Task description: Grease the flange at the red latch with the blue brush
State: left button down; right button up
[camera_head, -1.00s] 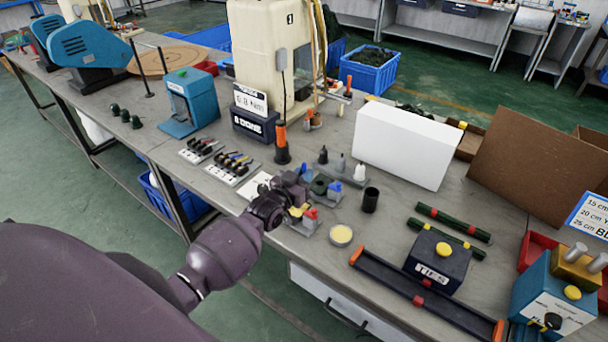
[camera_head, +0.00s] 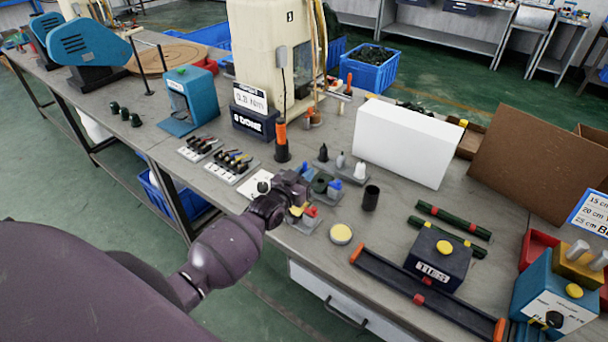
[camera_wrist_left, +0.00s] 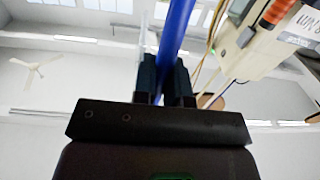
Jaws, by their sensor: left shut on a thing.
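My left gripper (camera_head: 300,187) is over the near edge of the bench, beside the small latch fixture. In the left wrist view its fingers (camera_wrist_left: 167,88) are shut on a blue rod (camera_wrist_left: 176,28), which looks like the brush handle. The red latch (camera_head: 311,211) shows just in front of the gripper, next to a yellow one (camera_head: 297,210). A blue latch (camera_head: 334,187) stands to the right. The hand hides part of the fixture, and the flange and bristles cannot be made out. My right gripper is not in view.
A round tin with a pale yellow top (camera_head: 341,234) and a black cup (camera_head: 371,198) stand to the right. Small bottles (camera_head: 340,161) stand behind the fixture. A long dark rail (camera_head: 425,293) and the TIES box (camera_head: 438,262) lie further right.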

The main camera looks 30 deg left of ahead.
pick_arm(q)
jog(key=shift+w, duration=0.3)
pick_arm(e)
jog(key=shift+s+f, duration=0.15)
pick_arm(q)
jog(key=shift+s, duration=0.4)
jog(key=shift+s+p, duration=0.5)
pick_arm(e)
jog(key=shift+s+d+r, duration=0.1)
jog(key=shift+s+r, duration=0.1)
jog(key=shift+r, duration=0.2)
pick_arm(q)
jog(key=shift+w, duration=0.45)
jog(key=shift+w+b, duration=0.35)
jog(key=shift+w, duration=0.05)
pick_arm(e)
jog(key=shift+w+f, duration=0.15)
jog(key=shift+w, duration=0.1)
